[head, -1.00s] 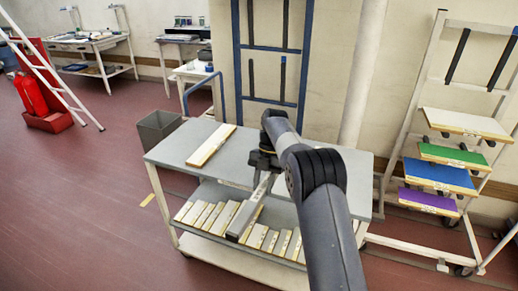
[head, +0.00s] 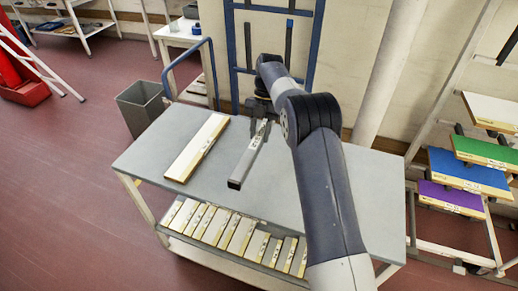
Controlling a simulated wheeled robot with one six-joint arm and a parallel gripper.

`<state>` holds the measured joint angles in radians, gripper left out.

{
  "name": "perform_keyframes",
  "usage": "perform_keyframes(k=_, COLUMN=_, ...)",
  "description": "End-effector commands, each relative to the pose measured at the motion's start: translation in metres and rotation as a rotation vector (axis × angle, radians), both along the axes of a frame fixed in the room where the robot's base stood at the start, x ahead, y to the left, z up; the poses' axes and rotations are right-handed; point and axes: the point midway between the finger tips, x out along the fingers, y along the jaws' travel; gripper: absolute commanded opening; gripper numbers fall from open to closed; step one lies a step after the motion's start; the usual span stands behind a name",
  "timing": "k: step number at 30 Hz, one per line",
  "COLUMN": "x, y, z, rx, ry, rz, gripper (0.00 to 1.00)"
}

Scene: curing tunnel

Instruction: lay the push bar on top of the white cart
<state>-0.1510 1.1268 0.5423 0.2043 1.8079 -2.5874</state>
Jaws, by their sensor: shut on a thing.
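The push bar (head: 247,160) is a long grey bar with small markings along its side. My gripper (head: 258,110) is shut on its far end, and the near end points toward the camera. The white cart (head: 140,195) has white legs and a flat grey top (head: 335,185). In the picture the bar lies over the middle of that top. I cannot tell whether it touches the surface or hangs just above it. My arm hides part of the cart's top, and the fingertips are dark and partly hidden.
A cream board (head: 197,147) lies on the cart top, left of the bar. Several narrow boards (head: 228,232) fill the lower shelf. A grey bin (head: 145,108) stands behind left. A rack with coloured boards (head: 468,168) stands at right. Bare top shows left and right.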

Motion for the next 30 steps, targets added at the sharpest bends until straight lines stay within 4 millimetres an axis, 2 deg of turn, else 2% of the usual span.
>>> perform_keyframes(k=9, x=-0.001, y=0.0, z=-0.05, rx=0.001, ry=0.003, rz=-0.001, gripper=0.0)
perform_keyframes(k=14, x=-0.001, y=0.0, z=-0.062, rx=0.002, ry=0.002, rz=0.0, gripper=0.0)
perform_keyframes(k=21, x=-0.001, y=0.0, z=-0.092, rx=0.002, ry=0.003, rz=-0.001, gripper=0.0)
perform_keyframes(k=30, x=-0.001, y=0.0, z=-0.097, rx=0.002, ry=0.0, rz=-0.001, gripper=0.0)
